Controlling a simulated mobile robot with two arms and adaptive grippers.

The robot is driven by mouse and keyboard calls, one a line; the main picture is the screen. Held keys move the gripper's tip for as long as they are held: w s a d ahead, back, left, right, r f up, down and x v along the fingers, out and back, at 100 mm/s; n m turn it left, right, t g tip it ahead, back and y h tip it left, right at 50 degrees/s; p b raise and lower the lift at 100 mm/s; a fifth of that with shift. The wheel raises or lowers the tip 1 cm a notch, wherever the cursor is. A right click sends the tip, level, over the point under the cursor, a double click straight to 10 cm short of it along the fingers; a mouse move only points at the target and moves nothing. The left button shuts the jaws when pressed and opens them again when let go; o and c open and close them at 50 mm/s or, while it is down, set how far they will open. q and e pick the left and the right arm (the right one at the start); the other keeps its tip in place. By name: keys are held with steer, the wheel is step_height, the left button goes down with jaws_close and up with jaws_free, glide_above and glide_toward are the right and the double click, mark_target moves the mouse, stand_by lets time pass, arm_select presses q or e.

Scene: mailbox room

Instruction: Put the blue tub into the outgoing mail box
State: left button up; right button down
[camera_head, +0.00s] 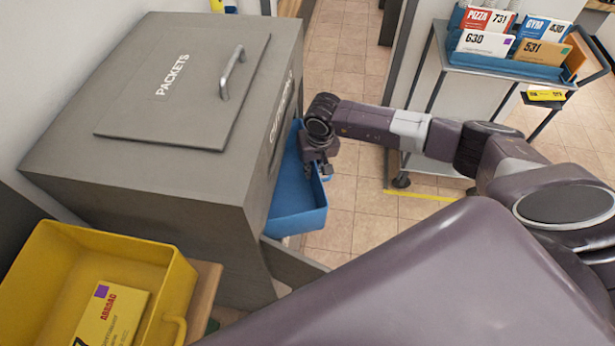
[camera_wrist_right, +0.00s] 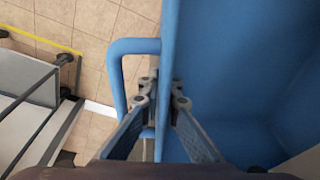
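The blue tub (camera_head: 298,212) is at the front of the grey mail box (camera_head: 130,190), whose lid reads PACKETS; lettering on its front is only partly readable. The tub's left part is hidden by the box edge, so I cannot tell how far it is inside. My right gripper (camera_head: 318,170) is at the tub's near right rim. In the right wrist view, its fingers (camera_wrist_right: 164,92) straddle the blue tub wall (camera_wrist_right: 172,40) beside the looped handle (camera_wrist_right: 118,75), closed on it. My left gripper is not in view.
A yellow tub (camera_head: 175,290) with a yellow ABROAD packet (camera_head: 112,312) stands at the lower left. A grey cart (camera_head: 440,70) with a blue tray (camera_head: 510,64) of labelled mail is at the upper right. Tiled floor (camera_head: 345,60) lies clear between box and cart.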

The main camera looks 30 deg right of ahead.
mark_target(307, 180)
steer(key=shift+w+a, duration=0.35)
steer(key=shift+a, duration=0.15)
step_height(307, 180, down, 3)
steer(key=shift+r+b, duration=0.15)
steer(key=shift+b, duration=0.7)
steer(key=shift+f, duration=0.4)
steer(key=c, duration=2.2)
jaws_free()
steer(key=shift+f, duration=0.1)
steer(key=shift+o, duration=0.2)
